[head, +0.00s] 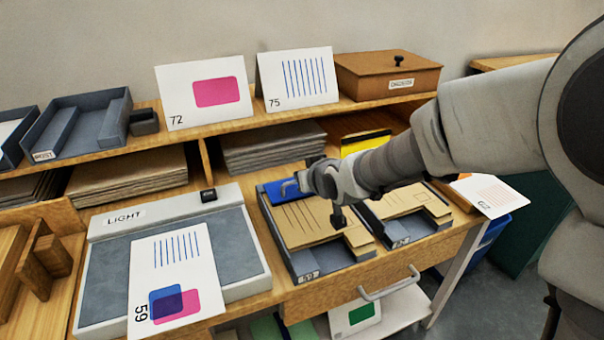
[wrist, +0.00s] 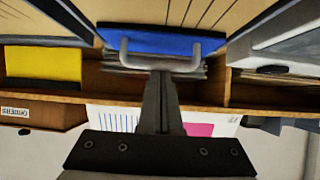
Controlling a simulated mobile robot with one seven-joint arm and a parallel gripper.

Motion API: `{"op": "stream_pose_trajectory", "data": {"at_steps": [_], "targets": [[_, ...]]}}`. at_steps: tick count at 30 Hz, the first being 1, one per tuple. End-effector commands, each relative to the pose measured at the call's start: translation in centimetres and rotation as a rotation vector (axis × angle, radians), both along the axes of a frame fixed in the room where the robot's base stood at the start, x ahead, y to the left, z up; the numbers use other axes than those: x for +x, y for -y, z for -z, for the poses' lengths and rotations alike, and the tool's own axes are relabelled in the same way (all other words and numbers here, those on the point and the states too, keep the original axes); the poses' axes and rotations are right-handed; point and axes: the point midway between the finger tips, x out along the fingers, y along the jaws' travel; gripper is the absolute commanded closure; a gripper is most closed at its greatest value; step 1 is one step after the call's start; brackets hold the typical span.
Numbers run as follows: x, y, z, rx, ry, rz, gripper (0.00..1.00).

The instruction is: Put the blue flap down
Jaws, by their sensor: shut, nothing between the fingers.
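The blue flap (head: 275,190) is at the far end of the left paper tray (head: 306,264), behind a tan sheet with lines. It looks raised at a slant, but its exact angle is hard to tell. In the wrist view, the blue flap (wrist: 160,40) carries a grey bar handle (wrist: 126,58). My gripper (wrist: 162,74) is shut and empty, its fingertips at the middle of this handle. Whether they touch it is unclear. In the head view, my gripper (head: 300,184) comes from the right and hides part of the flap.
A second tray (head: 400,235) stands right beside it. A light table (head: 100,262) with a printed card (head: 170,265) lies to the left. Behind are shelves with paper stacks (head: 270,145), standing cards (head: 297,78) and a brown box (head: 388,75). A yellow item (head: 365,143) lies below the box.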

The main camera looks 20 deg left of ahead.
Motion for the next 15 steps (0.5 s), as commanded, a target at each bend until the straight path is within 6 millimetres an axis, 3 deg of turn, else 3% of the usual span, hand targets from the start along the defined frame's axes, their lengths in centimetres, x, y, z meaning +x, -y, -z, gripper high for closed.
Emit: {"op": "stream_pose_trajectory", "data": {"at_steps": [4, 15], "targets": [[0.8, -0.6, -3.7, 0.008, 0.015, 0.003, 1.00], [-4.1, 3.3, 0.0, 0.011, 0.018, 0.001, 1.00]]}}
